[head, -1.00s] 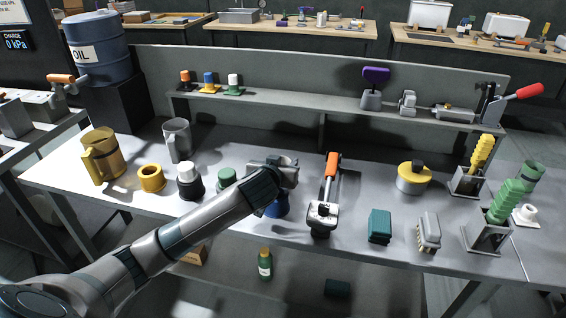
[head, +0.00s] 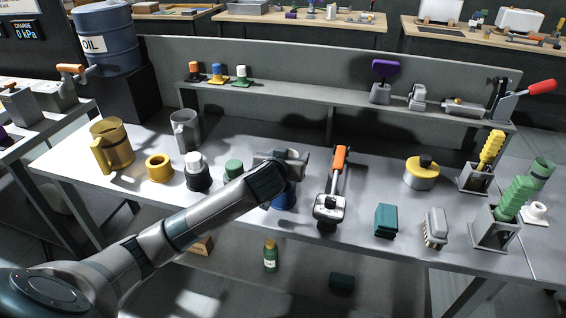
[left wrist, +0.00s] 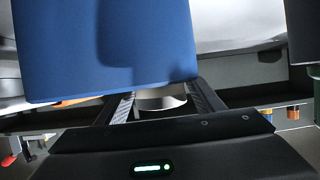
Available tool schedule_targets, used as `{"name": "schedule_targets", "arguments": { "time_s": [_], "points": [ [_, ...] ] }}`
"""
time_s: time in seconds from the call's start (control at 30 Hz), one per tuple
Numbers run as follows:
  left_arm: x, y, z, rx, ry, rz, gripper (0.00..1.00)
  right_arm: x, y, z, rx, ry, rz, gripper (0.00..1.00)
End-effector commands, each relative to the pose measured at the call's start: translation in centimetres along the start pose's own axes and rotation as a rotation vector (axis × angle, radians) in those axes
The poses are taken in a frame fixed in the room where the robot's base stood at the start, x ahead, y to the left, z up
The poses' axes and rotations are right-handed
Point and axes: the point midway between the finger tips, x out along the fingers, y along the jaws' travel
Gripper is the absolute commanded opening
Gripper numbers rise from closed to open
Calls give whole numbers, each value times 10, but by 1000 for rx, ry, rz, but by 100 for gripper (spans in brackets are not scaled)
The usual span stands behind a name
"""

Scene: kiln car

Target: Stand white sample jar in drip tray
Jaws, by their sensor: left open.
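A black jar with a white cap (head: 196,174) stands upright on the bench, left of centre; it is the nearest match to the white sample jar. My left gripper (head: 296,163) is at a blue object (head: 284,197), to the right of that jar and a green-capped one (head: 234,170). In the left wrist view the blue body (left wrist: 105,45) fills the top, and my open fingers (left wrist: 163,103) straddle a silvery round part beside it. The fingertips are hidden. I cannot pick out a drip tray for certain. My right gripper is not in view.
A yellow ring (head: 159,168), amber jug (head: 111,145) and grey mug (head: 185,131) stand at left. An orange-handled clamp (head: 330,205), teal block (head: 386,221) and brush (head: 434,228) lie at right. A shelf (head: 300,93) runs behind.

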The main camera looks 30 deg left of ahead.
Motion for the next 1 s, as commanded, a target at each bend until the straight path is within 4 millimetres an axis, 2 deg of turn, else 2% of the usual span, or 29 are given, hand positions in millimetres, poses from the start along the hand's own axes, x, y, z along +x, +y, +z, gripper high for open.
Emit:
{"name": "schedule_targets", "arguments": {
  "time_s": [0.27,0.6,0.8,1.0],
  "points": [
    [-38,1,0,-1,0,2,62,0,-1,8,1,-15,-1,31],
    [-94,0,0,-1,1,2,62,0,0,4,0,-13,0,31],
    [-111,0,0,-1,0,0,62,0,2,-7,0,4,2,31],
    [-114,0,0,0,0,-1,62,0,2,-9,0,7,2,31]
  ]
}}
